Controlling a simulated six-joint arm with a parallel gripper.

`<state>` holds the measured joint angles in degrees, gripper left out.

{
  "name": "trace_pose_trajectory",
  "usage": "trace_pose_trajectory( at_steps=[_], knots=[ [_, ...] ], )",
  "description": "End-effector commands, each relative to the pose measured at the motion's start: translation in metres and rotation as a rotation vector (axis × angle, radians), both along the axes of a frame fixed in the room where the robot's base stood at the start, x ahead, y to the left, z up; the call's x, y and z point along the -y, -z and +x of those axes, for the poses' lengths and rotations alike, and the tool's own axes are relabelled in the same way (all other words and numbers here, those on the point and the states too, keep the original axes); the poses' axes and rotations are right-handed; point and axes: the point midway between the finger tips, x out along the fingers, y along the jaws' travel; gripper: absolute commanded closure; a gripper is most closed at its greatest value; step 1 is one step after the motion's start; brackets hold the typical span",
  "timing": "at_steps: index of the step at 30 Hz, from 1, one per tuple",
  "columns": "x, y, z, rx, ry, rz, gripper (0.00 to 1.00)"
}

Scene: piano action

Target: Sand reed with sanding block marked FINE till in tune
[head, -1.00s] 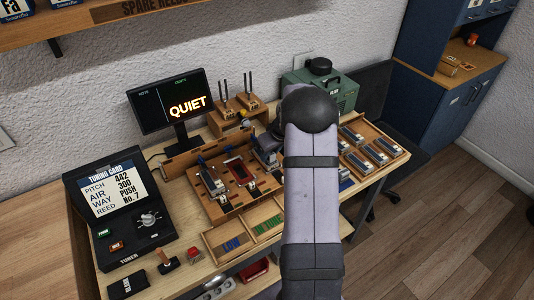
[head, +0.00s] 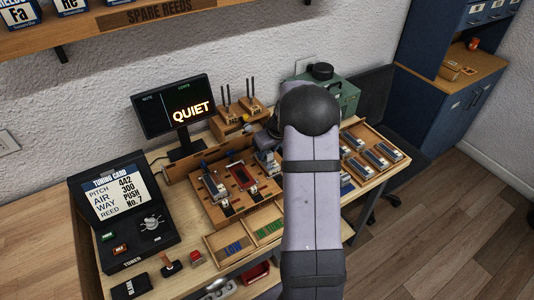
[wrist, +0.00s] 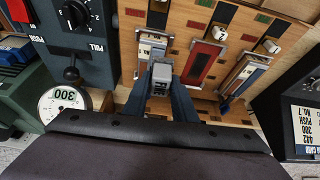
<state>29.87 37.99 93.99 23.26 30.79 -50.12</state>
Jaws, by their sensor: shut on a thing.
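In the wrist view my gripper (wrist: 160,97) is shut on a small grey block (wrist: 161,74) between its dark blue fingers. No FINE mark is readable on it. The block is in front of a metal-framed slot (wrist: 151,47) on the wooden board (wrist: 180,18); I cannot tell whether it touches. A red slot (wrist: 204,60) and another framed slot with a blue-and-white piece (wrist: 243,75) lie to its right. In the head view the board (head: 235,212) is left of my arm, which hides most of my gripper. The monitor (head: 190,110) reads QUIET.
The tuner (head: 125,225) with its tuning card stands at the left. A tray (head: 232,249) marked LOW lies in front of the board. A tray of several reeds (head: 374,160) is at the right. A dial (wrist: 64,104) reading 300 is close left of my gripper in the wrist view.

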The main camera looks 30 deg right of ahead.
Motion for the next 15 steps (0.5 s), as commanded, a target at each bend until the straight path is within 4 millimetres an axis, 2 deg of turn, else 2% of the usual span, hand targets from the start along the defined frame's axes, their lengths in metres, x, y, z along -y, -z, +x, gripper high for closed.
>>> trace_pose_trajectory(
  at_steps=[15],
  knots=[
    [0.000,-0.034,0.001,0.002,-0.001,-0.001,0.97]
  ],
)
